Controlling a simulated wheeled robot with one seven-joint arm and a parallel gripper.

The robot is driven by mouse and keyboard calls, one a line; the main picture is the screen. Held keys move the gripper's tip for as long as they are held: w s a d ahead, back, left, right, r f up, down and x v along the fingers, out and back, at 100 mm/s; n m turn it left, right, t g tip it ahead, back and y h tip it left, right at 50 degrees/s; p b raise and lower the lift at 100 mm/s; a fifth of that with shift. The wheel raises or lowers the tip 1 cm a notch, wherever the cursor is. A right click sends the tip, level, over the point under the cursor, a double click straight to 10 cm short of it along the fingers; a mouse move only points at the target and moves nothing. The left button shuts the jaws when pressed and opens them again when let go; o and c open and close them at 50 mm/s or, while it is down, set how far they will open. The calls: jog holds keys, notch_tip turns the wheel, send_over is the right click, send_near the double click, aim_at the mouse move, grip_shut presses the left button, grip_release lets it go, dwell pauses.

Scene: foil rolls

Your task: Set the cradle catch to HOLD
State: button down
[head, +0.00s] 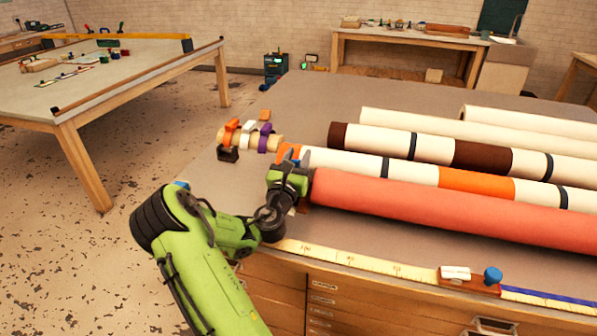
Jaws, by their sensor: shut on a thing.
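My gripper (294,160) is at the left end of the salmon-red roll (450,206), on the near side of the big table. Its fingers are shut on a small part there, most likely the cradle catch. My own gripper hides that part, so its shape, its setting and any HOLD mark cannot be read. An orange-banded white roll (412,173) lies just behind the salmon-red one, its left end close to my fingers.
More rolls lie behind, one with brown bands (435,149). Clips on a short roll (236,139) stand at the table's left corner. A tape rule (350,260) runs along the front edge, with a blue-knobbed slider (470,281). The left floor aisle is clear.

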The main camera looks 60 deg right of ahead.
jog(key=shift+a+h+b, duration=0.25)
jog(key=shift+h+b, duration=0.05)
jog(key=shift+b, duration=0.3)
jog(key=shift+r, duration=0.15)
jog(key=c, duration=0.8)
grip_release()
jog(key=shift+o, duration=0.2)
